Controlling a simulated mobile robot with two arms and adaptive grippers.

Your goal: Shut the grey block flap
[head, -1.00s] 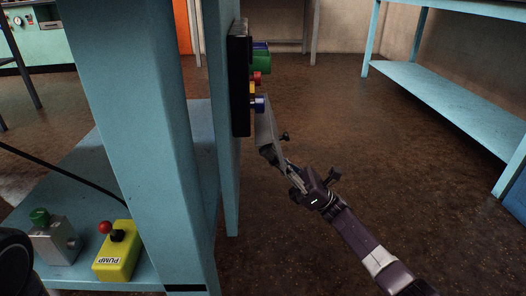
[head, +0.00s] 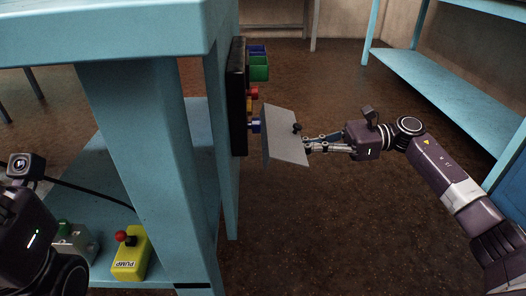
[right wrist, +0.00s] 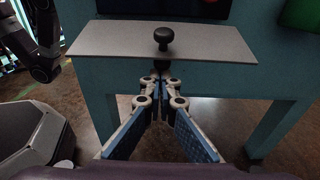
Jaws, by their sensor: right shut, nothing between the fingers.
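The grey flap (head: 283,137) is a flat plate standing out to the right of the black panel (head: 238,98), by a blue port (head: 255,126). It has a small black knob (head: 297,128). In the right wrist view, the flap (right wrist: 215,40) lies across the top with the knob (right wrist: 163,38) near its middle. My right gripper (head: 306,146) is shut and empty, with its tips at the flap's outer edge just below the knob. The tips (right wrist: 161,76) sit below the knob in the wrist view; contact is unclear. My left arm shows at lower left; its fingers are out of sight.
Green (head: 260,69) and red (head: 254,92) ports sit on the panel, fixed to a blue bench leg (head: 222,150). A yellow pump box (head: 131,258) and a grey block with green cap (head: 75,247) are on the lower shelf. Floor right of the flap is clear.

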